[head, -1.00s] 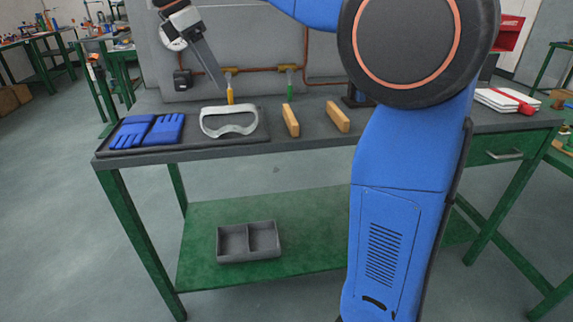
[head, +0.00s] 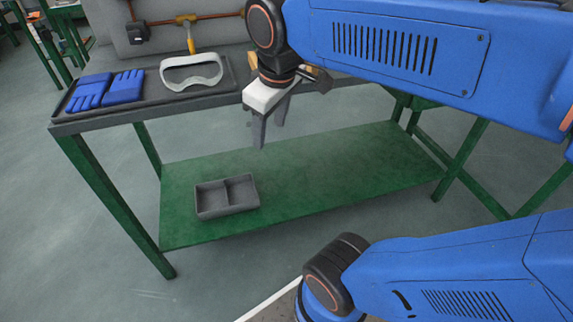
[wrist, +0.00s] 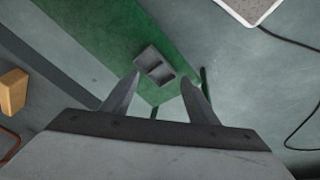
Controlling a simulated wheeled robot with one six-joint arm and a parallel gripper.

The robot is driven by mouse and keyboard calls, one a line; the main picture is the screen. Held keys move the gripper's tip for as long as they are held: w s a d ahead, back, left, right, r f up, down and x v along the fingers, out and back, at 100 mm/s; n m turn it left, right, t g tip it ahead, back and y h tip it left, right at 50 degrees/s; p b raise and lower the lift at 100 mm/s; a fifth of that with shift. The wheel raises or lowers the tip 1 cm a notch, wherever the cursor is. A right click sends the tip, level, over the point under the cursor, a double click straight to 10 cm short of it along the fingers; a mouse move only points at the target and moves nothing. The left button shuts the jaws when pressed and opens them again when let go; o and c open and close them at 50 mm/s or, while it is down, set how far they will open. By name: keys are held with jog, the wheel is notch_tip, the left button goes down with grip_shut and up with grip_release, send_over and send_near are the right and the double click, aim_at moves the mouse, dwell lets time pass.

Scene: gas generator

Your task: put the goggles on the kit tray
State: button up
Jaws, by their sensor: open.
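The goggles (head: 191,72), with a pale grey frame and clear lens, rest on the right part of the dark kit tray (head: 150,98) at the left end of the bench top. Blue gloves (head: 108,89) lie on the tray's left part. My gripper (head: 268,140) is open and empty, pointing down in front of the bench edge, to the right of the goggles and apart from them. In the wrist view my gripper's two fingers (wrist: 158,95) are spread with nothing between them. The goggles do not show in the wrist view.
A grey two-compartment bin (head: 227,196) stands on the green lower shelf (head: 310,165); it also shows in the wrist view (wrist: 155,66). A yellow-handled valve (head: 190,40) is behind the goggles. A wooden block (wrist: 13,92) is at the wrist view's left edge.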

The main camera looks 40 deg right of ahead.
jog(key=s+f+m+t, duration=0.1)
jog(key=s+f+m, duration=0.3)
jog(key=f, duration=0.4)
jog(key=shift+s+d+y, duration=0.25)
jog(key=shift+s+y, duration=0.05)
jog(key=shift+s, duration=0.5)
